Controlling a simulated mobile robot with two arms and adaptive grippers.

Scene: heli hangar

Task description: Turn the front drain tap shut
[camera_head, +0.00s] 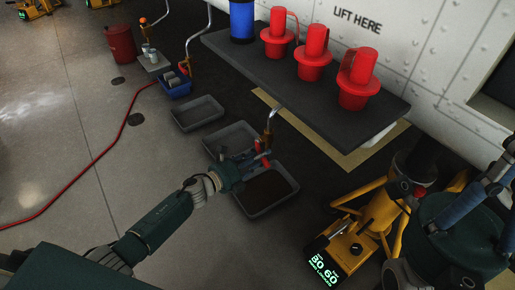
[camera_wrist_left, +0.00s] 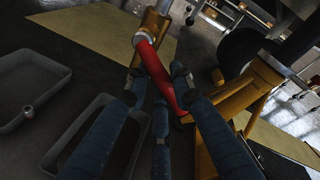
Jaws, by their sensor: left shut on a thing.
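The front drain tap has a red lever handle (camera_head: 262,147) at the lower end of a curved metal pipe (camera_head: 271,120) that hangs from the edge of a dark shelf. My left gripper (camera_head: 250,162) is at the tap, above the nearest tray. In the left wrist view, the red handle (camera_wrist_left: 159,72) runs at a slant between the blue fingers, which are shut on it. The brass-coloured pipe end (camera_wrist_left: 150,24) shows beyond the handle. Parts of my right gripper (camera_head: 488,190) show at the right edge; its fingertips are not clear.
The nearest grey tray (camera_head: 285,205) holds dark stuff below the tap. Another grey tray (camera_head: 197,113) lies farther back. The dark shelf (camera_head: 225,48) carries several red caps and a blue cylinder (camera_head: 242,20). A yellow jack (camera_head: 352,240) stands right of the trays. A red hose crosses the floor.

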